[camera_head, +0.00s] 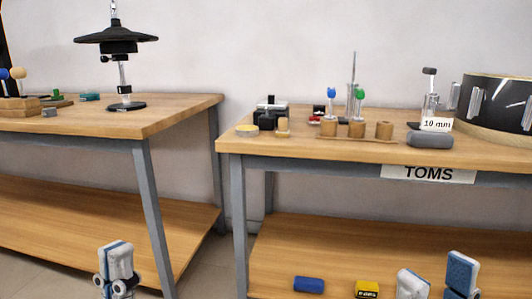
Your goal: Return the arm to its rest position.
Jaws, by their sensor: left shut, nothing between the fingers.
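My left gripper (117,258) shows at the bottom left of the head view. Its two pale fingers with blue pads are together, with nothing between them. It hangs in front of the left table, low and apart from it. My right gripper (437,279) shows at the bottom right. Its two fingers stand apart with a gap between them, and I see nothing held. It is in front of the right table's lower shelf. Both arms are mostly below the picture's edge, so their full pose is hidden.
The left table (175,112) carries a black stand (118,48). The right table (232,146) carries a wooden holder (352,138), a grey block (430,140) and a drum (500,105). Blue (309,284) and yellow (367,289) blocks lie low. A gap separates the tables.

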